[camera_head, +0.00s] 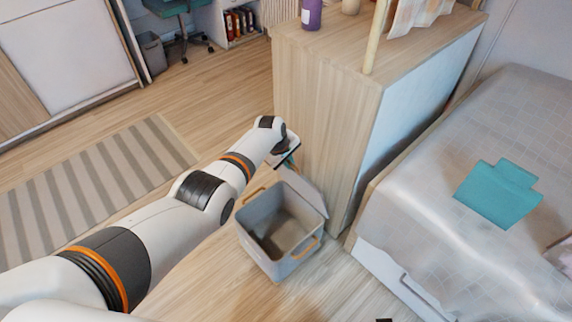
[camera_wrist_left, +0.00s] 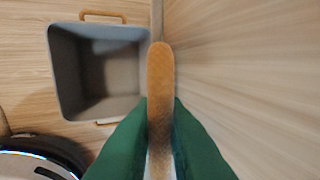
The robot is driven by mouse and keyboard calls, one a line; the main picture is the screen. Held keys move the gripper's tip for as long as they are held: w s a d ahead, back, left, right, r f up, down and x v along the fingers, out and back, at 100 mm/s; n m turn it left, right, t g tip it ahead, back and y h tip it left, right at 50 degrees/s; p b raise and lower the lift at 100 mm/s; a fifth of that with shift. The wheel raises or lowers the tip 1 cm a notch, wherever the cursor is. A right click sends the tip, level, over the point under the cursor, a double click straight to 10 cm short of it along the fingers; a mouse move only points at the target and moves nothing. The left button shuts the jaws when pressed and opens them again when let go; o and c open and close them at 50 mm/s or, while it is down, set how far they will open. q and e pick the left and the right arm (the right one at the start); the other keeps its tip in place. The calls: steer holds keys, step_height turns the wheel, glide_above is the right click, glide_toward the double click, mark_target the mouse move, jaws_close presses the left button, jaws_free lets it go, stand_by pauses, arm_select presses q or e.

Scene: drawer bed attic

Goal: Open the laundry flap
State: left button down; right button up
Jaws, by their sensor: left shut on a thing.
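The laundry box (camera_head: 246,232) is a grey bin with orange handles, standing on the floor beside the wooden cabinet. Its grey flap (camera_head: 307,192) is raised on the cabinet side, and the empty inside of the box shows. My left gripper (camera_head: 290,163) is at the upper edge of the flap. In the left wrist view its green fingers (camera_wrist_left: 160,130) are shut on a brown rounded tab (camera_wrist_left: 160,85), seen nearly edge-on. The box (camera_wrist_left: 55,75) lies left of the fingers there. The fingertips are partly hidden in the head view. My right gripper is not in view.
The wooden cabinet (camera_head: 318,120) stands close to the right of my left gripper. A bed (camera_head: 420,230) with a teal cloth (camera_head: 498,194) is at the right. A striped rug (camera_head: 95,180) and open floor lie to the left.

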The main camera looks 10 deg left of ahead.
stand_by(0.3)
arm_select(q)
steer(key=c, duration=1.5)
jaws_free()
steer(key=shift+r, duration=0.15)
steer(key=p+v, duration=0.8)
steer(key=shift+p, duration=0.4)
steer(key=shift+w, duration=0.1)
